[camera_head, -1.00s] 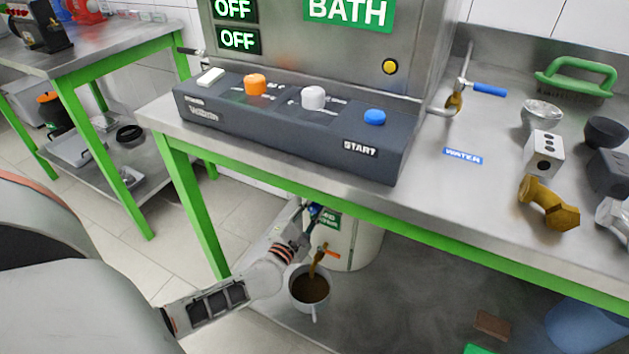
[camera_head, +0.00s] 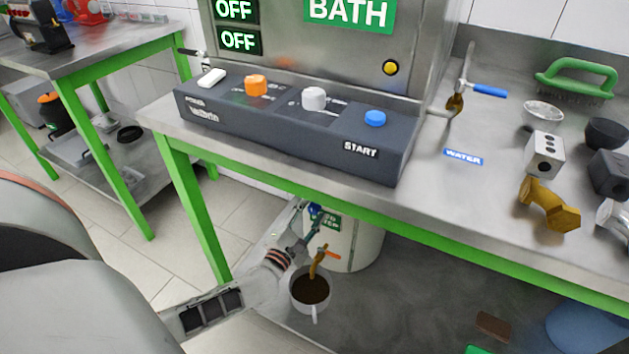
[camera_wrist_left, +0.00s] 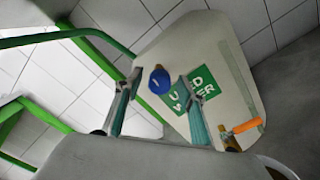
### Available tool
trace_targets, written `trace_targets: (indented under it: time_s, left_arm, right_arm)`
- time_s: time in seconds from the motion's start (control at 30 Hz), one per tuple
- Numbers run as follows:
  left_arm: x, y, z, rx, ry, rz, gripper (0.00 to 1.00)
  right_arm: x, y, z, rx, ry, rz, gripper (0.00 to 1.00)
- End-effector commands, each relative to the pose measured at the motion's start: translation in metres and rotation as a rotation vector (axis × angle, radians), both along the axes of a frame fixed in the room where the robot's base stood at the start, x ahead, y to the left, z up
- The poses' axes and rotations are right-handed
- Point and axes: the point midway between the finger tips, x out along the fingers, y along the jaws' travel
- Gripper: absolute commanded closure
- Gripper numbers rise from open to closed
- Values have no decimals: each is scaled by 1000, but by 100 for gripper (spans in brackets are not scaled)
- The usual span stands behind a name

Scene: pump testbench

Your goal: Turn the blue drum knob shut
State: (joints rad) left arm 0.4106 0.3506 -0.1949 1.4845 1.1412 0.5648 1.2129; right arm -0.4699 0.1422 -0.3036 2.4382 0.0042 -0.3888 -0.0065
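The blue drum knob (camera_wrist_left: 159,80) sticks out from the white drum (camera_head: 356,244) below the bench. In the left wrist view it is between the two fingertips of my left gripper (camera_wrist_left: 157,88), with small gaps seen on both sides. The gripper is open. In the head view my left gripper (camera_head: 311,226) reaches under the bench to the drum's left side, and the knob (camera_head: 313,209) is partly hidden by it. A green label (camera_wrist_left: 196,90) is on the drum beside the knob. My right gripper is in neither view.
A tap with an orange handle (camera_head: 329,255) is on the drum, above a cup of brown liquid (camera_head: 311,291) close to my left wrist. The bench's green front rail (camera_head: 440,249) runs above my arm. A green bench leg (camera_head: 198,220) stands to the left.

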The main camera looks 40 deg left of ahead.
Motion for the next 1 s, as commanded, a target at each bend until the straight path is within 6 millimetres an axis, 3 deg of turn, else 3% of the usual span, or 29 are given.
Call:
trace_targets:
  time_s: [0.3,0.5,1.0]
  left_arm:
    - [-64,-16,-1,-1,3,-1,60]
    - [-91,-22,-1,-1,3,-1,60]
    - [-101,-25,0,-1,1,-1,60]
  right_arm:
    - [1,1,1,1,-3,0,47]
    - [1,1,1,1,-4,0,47]
    - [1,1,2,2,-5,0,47]
